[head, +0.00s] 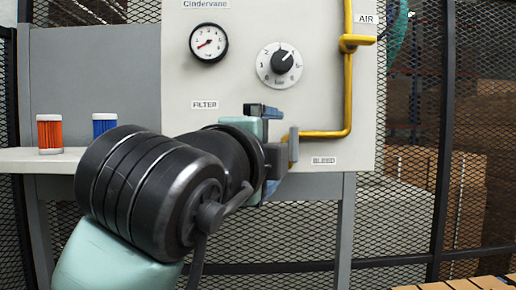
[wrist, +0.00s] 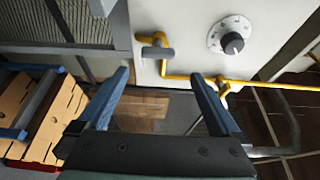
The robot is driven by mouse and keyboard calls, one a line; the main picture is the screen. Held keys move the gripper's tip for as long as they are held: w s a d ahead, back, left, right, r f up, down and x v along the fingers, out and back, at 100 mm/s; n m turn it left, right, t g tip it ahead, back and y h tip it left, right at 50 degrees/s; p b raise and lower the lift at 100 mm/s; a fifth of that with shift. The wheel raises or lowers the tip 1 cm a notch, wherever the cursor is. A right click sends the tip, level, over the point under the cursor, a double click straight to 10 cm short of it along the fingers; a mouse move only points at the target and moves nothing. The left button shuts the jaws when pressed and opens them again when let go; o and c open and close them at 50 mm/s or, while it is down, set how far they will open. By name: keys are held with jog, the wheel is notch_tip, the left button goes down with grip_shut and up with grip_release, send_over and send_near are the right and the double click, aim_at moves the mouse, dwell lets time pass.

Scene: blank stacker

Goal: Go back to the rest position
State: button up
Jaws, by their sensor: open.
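My gripper (head: 272,150) is in front of the lower part of the white panel (head: 345,115), beside the grey bleed lever (head: 293,145). In the wrist view its two blue fingers (wrist: 160,76) stand wide apart with nothing held between them. A grey handle (wrist: 158,53) on a yellow pipe fitting shows beyond and between the fingertips, apart from them. My dark wrist and arm hide the panel's lower left part in the head view.
The panel carries a gauge (head: 208,43), a black-knobbed dial (head: 279,65) and a yellow pipe (head: 347,90). An orange filter (head: 50,134) and a blue filter (head: 104,124) stand on the shelf (head: 40,160) at left. Mesh fencing (head: 400,215) is behind.

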jog(key=shift+w+d, duration=0.1)
jog(key=shift+d, duration=0.15)
jog(key=s+a+r+n+t+y, duration=0.1)
jog(key=s+n+t+y, duration=0.1)
jog(key=s+n, duration=0.3)
jog(key=s+a+r+n+t+y, duration=0.1)
jog(key=s+n+t, duration=0.4)
jog(key=n, duration=0.5)
jog(key=s+a+r+n+t+y, duration=0.1)
jog(key=s+a+n+t+y, duration=0.1)
jog(key=s+n, duration=0.4)
jog(key=shift+s+a+r+n+t+y, duration=0.25)
jog(key=shift+a+r+n+t+y, duration=0.15)
jog(key=shift+n+t+y, duration=0.55)
